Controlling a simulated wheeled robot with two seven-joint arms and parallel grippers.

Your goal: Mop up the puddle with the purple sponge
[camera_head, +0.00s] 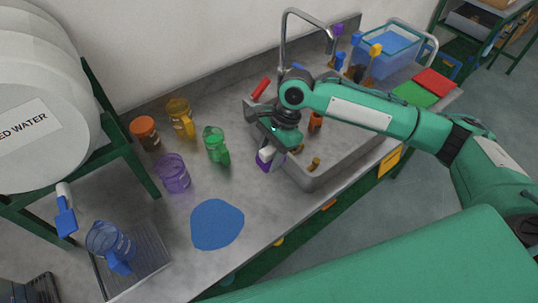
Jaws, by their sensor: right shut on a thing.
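The blue puddle (217,224) lies flat on the grey counter, near its front edge. My right gripper (268,150) is over the left edge of the sink, to the upper right of the puddle and apart from it. It is shut on the purple sponge (263,164), a small purple and white piece that shows below the fingers. The gripper hides the rest of the sponge. My left gripper is not in view.
Purple (173,173), green (216,146) and yellow (180,118) vessels and an orange-lidded jar (145,132) stand behind the puddle. A blue jug (111,246) is on a drain tray at left. A tall faucet (283,45) rises behind the sink (325,172).

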